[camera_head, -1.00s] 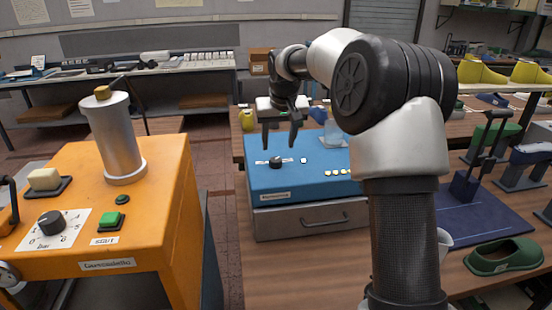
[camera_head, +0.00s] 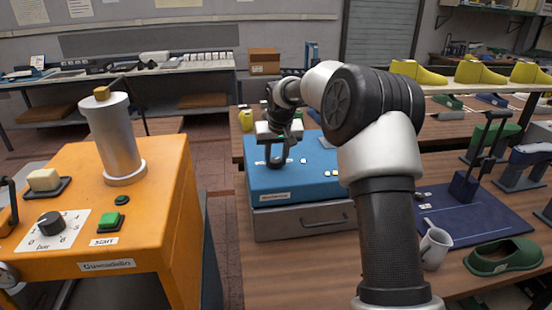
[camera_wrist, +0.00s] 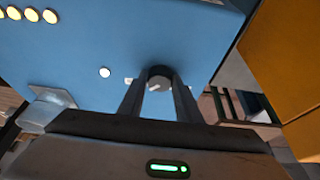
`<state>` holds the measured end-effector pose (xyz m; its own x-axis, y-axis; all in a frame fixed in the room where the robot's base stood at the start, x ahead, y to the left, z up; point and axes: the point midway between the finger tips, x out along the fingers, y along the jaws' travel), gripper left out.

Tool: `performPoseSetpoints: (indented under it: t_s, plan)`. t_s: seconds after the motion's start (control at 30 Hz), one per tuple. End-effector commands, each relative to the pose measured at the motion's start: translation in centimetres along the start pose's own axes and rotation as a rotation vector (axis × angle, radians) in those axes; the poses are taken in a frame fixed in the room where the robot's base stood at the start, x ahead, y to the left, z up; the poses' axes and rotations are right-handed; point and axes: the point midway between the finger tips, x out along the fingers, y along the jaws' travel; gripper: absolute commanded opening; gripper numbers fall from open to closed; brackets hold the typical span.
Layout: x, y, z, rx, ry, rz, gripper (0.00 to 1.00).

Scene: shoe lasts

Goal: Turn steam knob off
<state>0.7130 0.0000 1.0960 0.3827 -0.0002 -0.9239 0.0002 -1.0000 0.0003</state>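The steam knob is a dark round knob (camera_wrist: 160,74) with a pale mark, on the top of a blue box (camera_head: 308,160). In the wrist view it lies between the tips of my two dark fingers. In the head view my gripper (camera_head: 276,163) points down at the knob and mostly hides it. The fingers stand apart, one on each side of the knob; I cannot see clearly whether they touch it. The knob's scale is largely covered.
Small pale buttons (camera_wrist: 30,14) line the blue box. An orange machine (camera_head: 170,180) with its own black knob (camera_head: 51,223) and green button (camera_head: 110,221) stands at the left, across a gap. A white jug (camera_head: 434,247) and green shoe (camera_head: 503,256) lie at the right.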

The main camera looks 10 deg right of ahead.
Motion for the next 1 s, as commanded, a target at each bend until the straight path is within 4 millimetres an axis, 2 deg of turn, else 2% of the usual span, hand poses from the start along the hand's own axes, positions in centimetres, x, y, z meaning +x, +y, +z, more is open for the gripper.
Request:
performPoseSetpoints:
  t_s: [0.03, 0.1, 0.47, 1.0]
  plan:
    - [-0.02, 0.00, 0.00, 0.000, 0.000, 0.000, 0.16]
    - [-0.02, -0.01, 0.00, 0.000, 0.000, 0.000, 0.09]
    - [-0.17, 0.11, -0.07, -0.061, 0.000, -0.027, 0.09]
    - [-0.24, 0.72, -0.30, -0.473, 0.000, -0.200, 0.09]
